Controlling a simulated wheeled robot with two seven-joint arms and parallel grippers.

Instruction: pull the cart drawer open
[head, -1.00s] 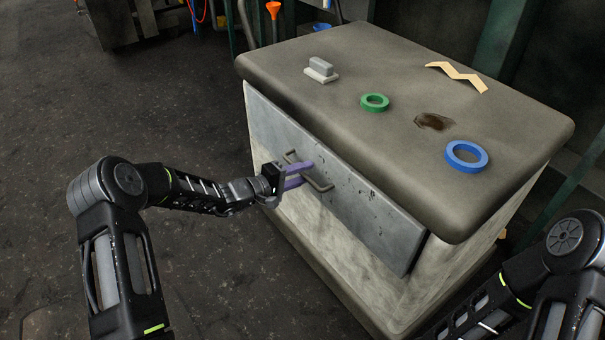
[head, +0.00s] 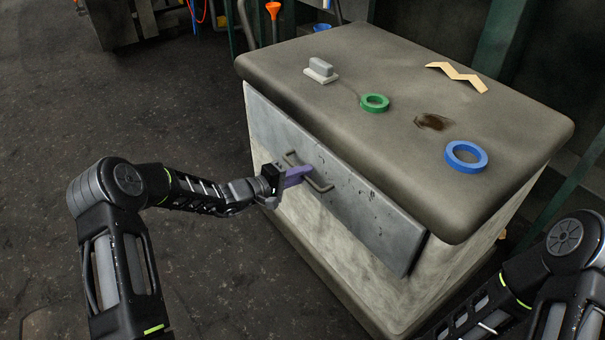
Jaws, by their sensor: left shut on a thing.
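The cart (head: 340,60) stands at the centre right, with a grey drawer front (head: 362,208) on its near left side. A metal bar handle (head: 322,186) sits on the drawer front. My left gripper (head: 303,174) is at the handle, its purple fingers shut on the handle bar. The fingers hide part of the bar. My right arm shows at the lower right, but its gripper is out of view.
On the cart top lie a grey block-shaped thing (head: 321,70), a green ring (head: 374,103), a blue ring (head: 466,157) and a tan zigzag piece (head: 457,76). A dark stain marks the top. The floor (head: 200,265) left of the cart is clear.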

